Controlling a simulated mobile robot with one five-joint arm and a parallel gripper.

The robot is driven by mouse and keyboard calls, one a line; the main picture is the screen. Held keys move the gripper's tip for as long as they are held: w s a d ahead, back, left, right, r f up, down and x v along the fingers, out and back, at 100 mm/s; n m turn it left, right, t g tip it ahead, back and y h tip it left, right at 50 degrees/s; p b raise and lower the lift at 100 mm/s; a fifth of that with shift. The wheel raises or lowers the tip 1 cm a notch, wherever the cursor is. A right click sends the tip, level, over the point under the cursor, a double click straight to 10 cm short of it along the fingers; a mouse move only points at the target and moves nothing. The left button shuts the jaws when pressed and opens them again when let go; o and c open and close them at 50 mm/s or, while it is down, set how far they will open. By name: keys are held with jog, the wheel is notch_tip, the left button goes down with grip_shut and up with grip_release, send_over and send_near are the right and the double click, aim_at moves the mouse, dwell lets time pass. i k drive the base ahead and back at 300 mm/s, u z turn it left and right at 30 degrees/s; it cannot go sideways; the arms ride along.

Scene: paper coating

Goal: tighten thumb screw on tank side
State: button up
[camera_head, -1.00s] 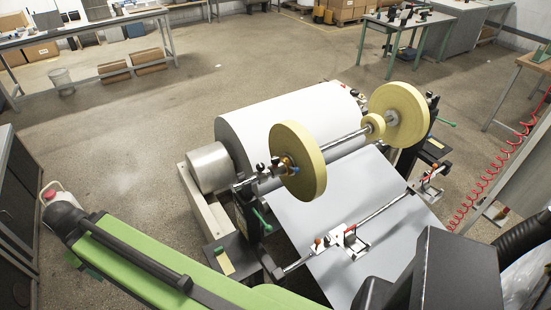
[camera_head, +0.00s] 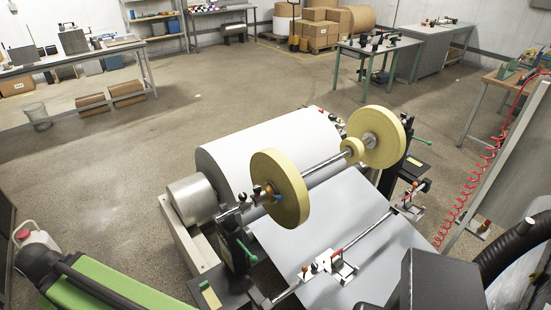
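I cannot make out a tank with a thumb screw on its side. The paper coating machine in front of me has a large white roll (camera_head: 265,155), two yellow discs on a shaft, the near one (camera_head: 280,188) and the far one (camera_head: 377,136), and a grey sheet (camera_head: 335,225) sloping toward me. A small orange knob (camera_head: 269,190) is at the near disc's hub. A clamp with red and orange parts (camera_head: 330,264) sits on the cross rod. My green arm (camera_head: 95,285) crosses the lower left corner. My gripper is not in view.
A white jug with a red cap (camera_head: 31,237) is at the left edge, behind my arm. A coiled red hose (camera_head: 467,198) and a thick black hose (camera_head: 515,245) are at right. Benches stand along the back. The floor (camera_head: 120,190) left of the machine is open.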

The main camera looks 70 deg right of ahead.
aim_at(257, 189)
jog(key=u, duration=0.85)
jog(key=i, duration=0.95)
jog(key=z, duration=1.9)
